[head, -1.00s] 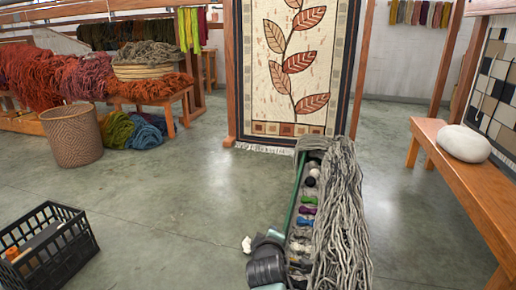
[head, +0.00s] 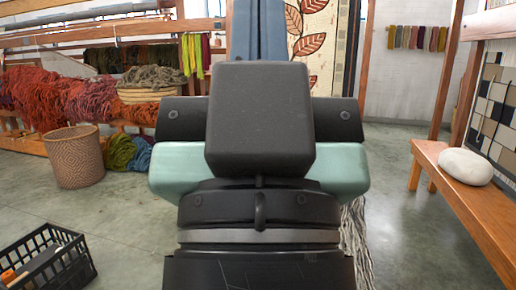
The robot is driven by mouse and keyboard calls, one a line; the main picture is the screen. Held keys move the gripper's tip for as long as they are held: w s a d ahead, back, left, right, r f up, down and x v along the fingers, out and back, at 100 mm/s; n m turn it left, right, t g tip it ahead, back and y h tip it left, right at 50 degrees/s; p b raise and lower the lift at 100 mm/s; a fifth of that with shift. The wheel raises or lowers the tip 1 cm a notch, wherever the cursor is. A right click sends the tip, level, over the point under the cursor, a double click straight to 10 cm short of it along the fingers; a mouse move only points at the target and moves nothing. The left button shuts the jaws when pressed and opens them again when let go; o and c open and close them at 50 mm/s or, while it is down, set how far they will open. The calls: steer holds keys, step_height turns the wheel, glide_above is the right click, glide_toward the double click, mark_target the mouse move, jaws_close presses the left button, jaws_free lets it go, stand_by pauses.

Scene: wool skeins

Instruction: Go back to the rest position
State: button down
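My own arm fills the middle of the head view as large black and mint-green parts, and no gripper fingers can be made out. Two blue-grey upright strips rise behind its top, and I cannot tell what they are. The arm hides most of the long container of coloured skeins. Only some of the grey wool strands (head: 356,243) draped over its right side show, to the right of the arm.
A black crate (head: 68,268) stands on the floor at lower left. A wicker basket (head: 74,160) stands beside the red wool (head: 52,98). A wooden bench (head: 470,200) with a pale rounded stone-like object (head: 465,167) is at right.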

step_height(320, 180, up, 33)
steer(key=p, duration=3.1)
steer(key=shift+w, duration=0.3)
steer(key=shift+a, duration=0.1)
